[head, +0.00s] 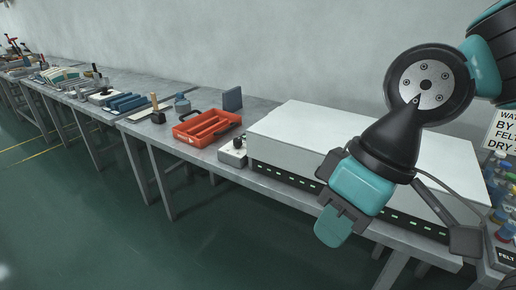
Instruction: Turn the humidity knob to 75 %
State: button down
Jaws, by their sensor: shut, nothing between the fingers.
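No knob can be identified for certain as the humidity knob, and no 75 % mark is legible. A small light-grey box (231,158) with a dark knob-like part (238,143) on it stands on the bench, at the left end of a long white cabinet (290,130). The part is too small to read any setting. My gripper (333,228) is shut and empty, pointing down in front of the cabinet. It is to the right of the small box and apart from it. My arm hides part of the cabinet.
A red-orange tray (206,128) sits left of the small box. Farther left the grey bench holds several tools and blocks. At the right edge stand a sign (502,132) and several colourful-capped bottles. The green floor (230,235) in front is clear.

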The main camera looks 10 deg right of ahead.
aim_at(238, 143)
jog(key=k, duration=0.2)
jog(key=u, duration=1.85)
jog(key=i, duration=1.05)
jog(key=z, duration=2.35)
jog(key=k, duration=0.55)
jog(key=u, duration=0.8)
jog(key=i, duration=0.6)
jog(key=u, duration=0.45)
